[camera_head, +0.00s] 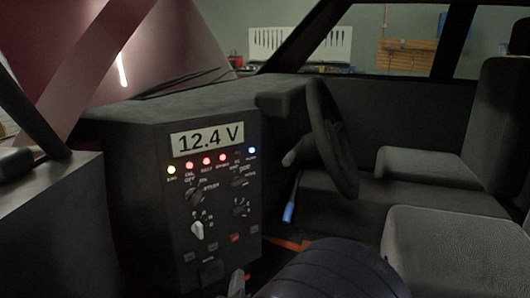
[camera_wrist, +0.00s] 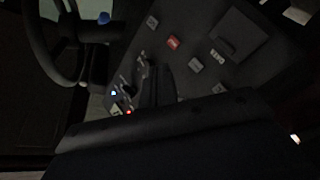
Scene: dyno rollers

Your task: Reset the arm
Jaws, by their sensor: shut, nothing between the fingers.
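My gripper (camera_wrist: 165,78) shows as a dark, narrow shape in the wrist view. Its fingers are together with nothing between them. It is in front of the control panel (camera_wrist: 198,48), which looks tilted and dim in that view; I cannot tell whether it touches it. In the head view, part of my arm (camera_head: 332,272) shows as a dark ribbed cylinder at the bottom, right of the panel.
The panel (camera_head: 215,262) has a 12.4 V display (camera_head: 207,139), several lit lamps, knobs and a red button (camera_head: 235,238). The steering wheel (camera_head: 330,140), a blue-tipped lever (camera_head: 289,212) and grey seats (camera_head: 430,235) stand to the right. Free space lies above the front seat.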

